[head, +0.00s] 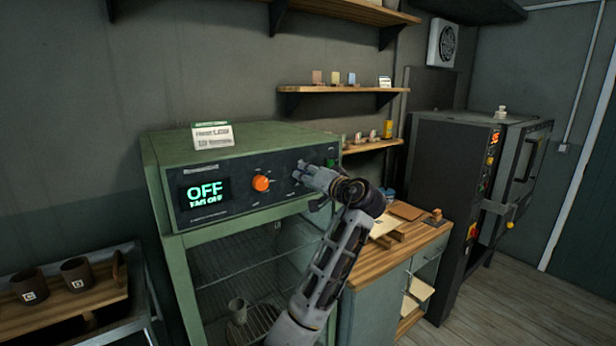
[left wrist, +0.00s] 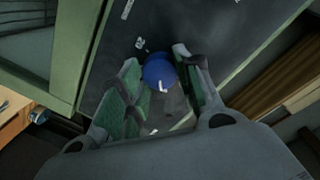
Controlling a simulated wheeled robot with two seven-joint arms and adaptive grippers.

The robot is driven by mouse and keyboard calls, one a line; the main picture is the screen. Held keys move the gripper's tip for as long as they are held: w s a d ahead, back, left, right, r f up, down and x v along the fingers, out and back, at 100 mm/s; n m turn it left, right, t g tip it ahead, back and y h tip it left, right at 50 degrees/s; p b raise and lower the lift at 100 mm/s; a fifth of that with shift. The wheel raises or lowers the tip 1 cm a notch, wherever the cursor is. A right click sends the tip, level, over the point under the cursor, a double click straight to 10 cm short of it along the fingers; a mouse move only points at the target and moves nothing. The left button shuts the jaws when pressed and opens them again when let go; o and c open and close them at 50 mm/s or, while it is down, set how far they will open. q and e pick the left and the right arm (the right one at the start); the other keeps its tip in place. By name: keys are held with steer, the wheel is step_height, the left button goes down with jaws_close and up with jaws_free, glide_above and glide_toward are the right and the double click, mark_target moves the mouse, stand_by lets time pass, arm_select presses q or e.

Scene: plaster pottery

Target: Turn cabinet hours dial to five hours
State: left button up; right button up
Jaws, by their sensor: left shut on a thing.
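The green drying cabinet (head: 160,185) has a dark control panel with a display (head: 206,194) that reads OFF in green, with a smaller line below that I cannot read surely. An orange dial (head: 261,183) sits mid-panel. My left gripper (head: 312,176) is at the panel's right part and covers the hours dial in the head view. In the left wrist view a blue dial (left wrist: 160,72) with a white mark lies between the green-padded fingers of my left gripper (left wrist: 157,82), which is shut on it. My right gripper is not in view.
A small card (head: 212,135) stands on the cabinet top. A green button (head: 330,162) is right of the gripper. Shelves (head: 340,89) hang above right. A wooden-topped bench (head: 425,240) and a dark kiln (head: 440,170) stand right. Mugs (head: 77,273) sit at lower left.

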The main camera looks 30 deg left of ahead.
arm_select(q)
steer(key=o, duration=1.1)
steer(key=shift+c, duration=0.2)
steer(key=shift+d, duration=0.1)
steer(key=f+v, duration=0.1)
steer(key=v, duration=1.1)
steer(key=shift+r, duration=0.45)
